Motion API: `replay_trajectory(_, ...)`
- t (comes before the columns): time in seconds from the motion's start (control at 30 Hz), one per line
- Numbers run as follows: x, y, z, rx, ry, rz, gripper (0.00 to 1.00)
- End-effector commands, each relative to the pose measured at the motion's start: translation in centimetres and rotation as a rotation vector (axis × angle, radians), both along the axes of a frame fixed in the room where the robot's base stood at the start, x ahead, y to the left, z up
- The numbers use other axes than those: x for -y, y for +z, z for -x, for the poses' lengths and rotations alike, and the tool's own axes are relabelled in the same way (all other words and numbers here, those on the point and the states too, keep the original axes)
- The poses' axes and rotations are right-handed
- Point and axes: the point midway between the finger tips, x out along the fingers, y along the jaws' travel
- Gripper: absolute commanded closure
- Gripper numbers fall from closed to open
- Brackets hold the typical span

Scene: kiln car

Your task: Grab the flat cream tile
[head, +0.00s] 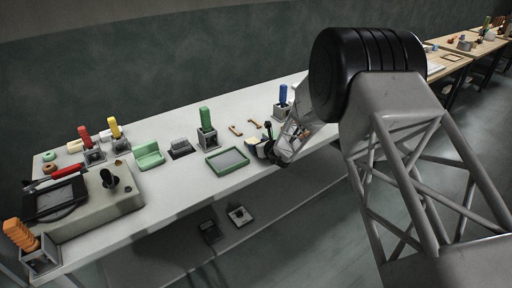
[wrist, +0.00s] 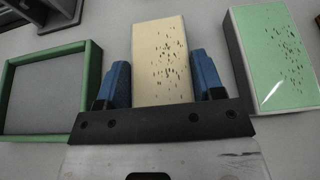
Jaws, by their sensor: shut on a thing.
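The flat cream tile (wrist: 158,62), speckled with dark marks, lies between the two blue fingers of my gripper (wrist: 160,84) in the wrist view. The gripper is shut on it, with one finger at each long side. In the head view my gripper (head: 270,150) is at the front right part of the table, just right of the green-rimmed tray. The tile shows there only as a small pale patch (head: 253,142), partly hidden by the gripper. I cannot tell whether the tile touches the table.
A green-rimmed grey tray (wrist: 92,75) is left of the tile, and a green speckled tile (wrist: 277,55) is right of it. A holder with a green handle (head: 206,118) stands behind the tray. A blue-handled one (head: 283,95) stands behind my gripper. The white table (head: 180,190) is clear in front.

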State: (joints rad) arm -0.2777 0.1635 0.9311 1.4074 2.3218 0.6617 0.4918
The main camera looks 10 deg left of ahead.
Motion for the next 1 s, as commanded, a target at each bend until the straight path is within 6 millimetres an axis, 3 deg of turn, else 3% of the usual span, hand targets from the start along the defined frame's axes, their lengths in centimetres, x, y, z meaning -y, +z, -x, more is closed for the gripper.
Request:
replay_trajectory(0.07,0.0,0.0,0.0,0.0,0.0,0.0,0.73)
replay_trajectory(0.47,0.0,0.5,-0.1,0.002,0.0,-0.001,0.73)
replay_trajectory(0.8,0.0,3.9,0.0,0.003,0.0,-0.001,0.73)
replay_trajectory(1.0,0.9,3.9,2.3,0.001,0.0,-0.001,0.73)
